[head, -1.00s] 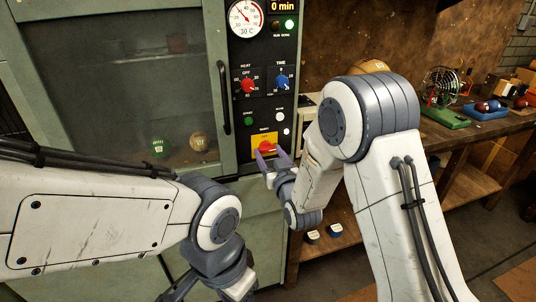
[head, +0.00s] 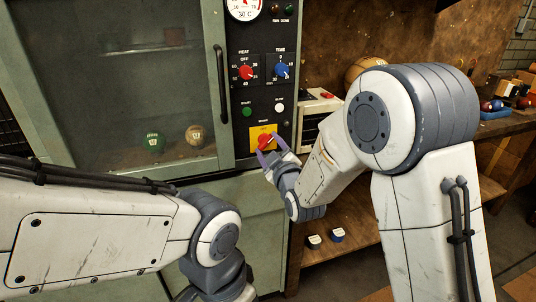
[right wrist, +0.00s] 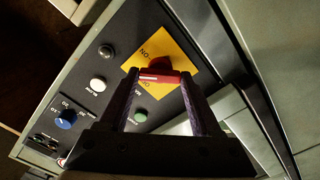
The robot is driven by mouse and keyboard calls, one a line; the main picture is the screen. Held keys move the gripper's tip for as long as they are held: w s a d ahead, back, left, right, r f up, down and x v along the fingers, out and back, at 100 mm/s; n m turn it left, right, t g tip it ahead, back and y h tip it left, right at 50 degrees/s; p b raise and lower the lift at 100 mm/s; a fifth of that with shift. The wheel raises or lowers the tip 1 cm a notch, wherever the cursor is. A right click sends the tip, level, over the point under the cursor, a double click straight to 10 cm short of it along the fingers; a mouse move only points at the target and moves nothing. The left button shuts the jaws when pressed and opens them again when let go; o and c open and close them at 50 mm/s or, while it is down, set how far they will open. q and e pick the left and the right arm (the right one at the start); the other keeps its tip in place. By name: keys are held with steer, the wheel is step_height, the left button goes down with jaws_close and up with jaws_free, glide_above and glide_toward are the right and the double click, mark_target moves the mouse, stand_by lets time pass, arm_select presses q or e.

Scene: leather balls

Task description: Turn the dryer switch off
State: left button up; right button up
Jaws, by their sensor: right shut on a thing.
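The dryer's red switch (head: 265,140) sits on a yellow plate (head: 256,133) low on the black control panel. My right gripper (head: 270,150) reaches it from the front and right. In the right wrist view, the red handle (right wrist: 157,77) lies between the two purple fingers, and the gripper (right wrist: 162,86) is shut on it. The handle appears slanted in the head view. The word ON shows on the plate in the wrist view; the fingers hide part of the plate. My left arm crosses the lower left, its gripper out of the frame.
A red heat knob (head: 246,73) and blue time knob (head: 281,70) sit above the switch. A workbench (head: 505,128) stands at right.

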steer(key=n+b, duration=0.2)
steer(key=n, duration=0.2)
steer(key=shift+f+n+b, duration=0.25)
steer(key=shift+n+b, duration=0.05)
steer(key=shift+b, duration=0.1)
steer(key=n+b, duration=0.2)
steer(key=n, duration=0.2)
steer(key=shift+s+n, duration=0.1)
steer(key=shift+n, duration=0.2)
steer(key=o, duration=1.4)
steer(key=shift+r, duration=0.15)
steer(key=shift+c, duration=0.2)
steer(key=b+v, duration=0.1)
steer(key=v, duration=0.9)
steer(key=shift+s, duration=0.25)
